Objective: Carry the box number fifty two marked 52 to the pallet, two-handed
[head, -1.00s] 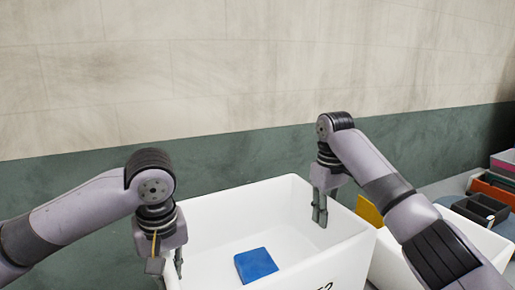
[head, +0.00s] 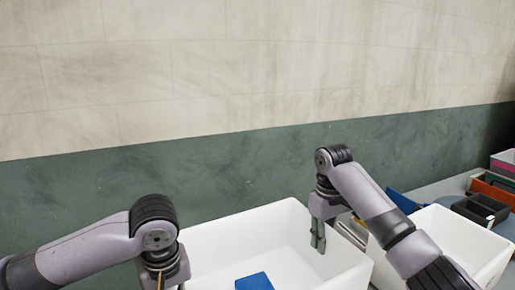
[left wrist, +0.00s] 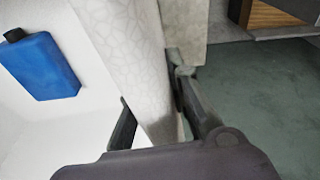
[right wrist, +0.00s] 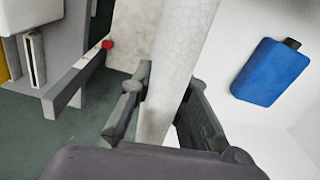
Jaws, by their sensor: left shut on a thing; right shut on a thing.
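The white open box (head: 225,232) stands below me in the head view, its lower part cut off by the frame edge. No number shows on it now. A blue flat item (head: 254,282) lies inside it. My right gripper (head: 318,243) is shut on the box's right wall, and the right wrist view shows that wall (right wrist: 183,40) between its fingers. My left gripper is shut on the opposite wall (left wrist: 125,40), with its fingers (left wrist: 152,90) on both sides in the left wrist view. In the head view its fingertips are cut off. The pallet cannot be made out.
A second white bin (head: 455,240) stands close to the right of the box. Dark trays (head: 480,208) and an orange bin (head: 492,190) lie farther right. A wall (head: 250,170) rises behind. A grey bar with a red end (right wrist: 80,75) shows near the right gripper.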

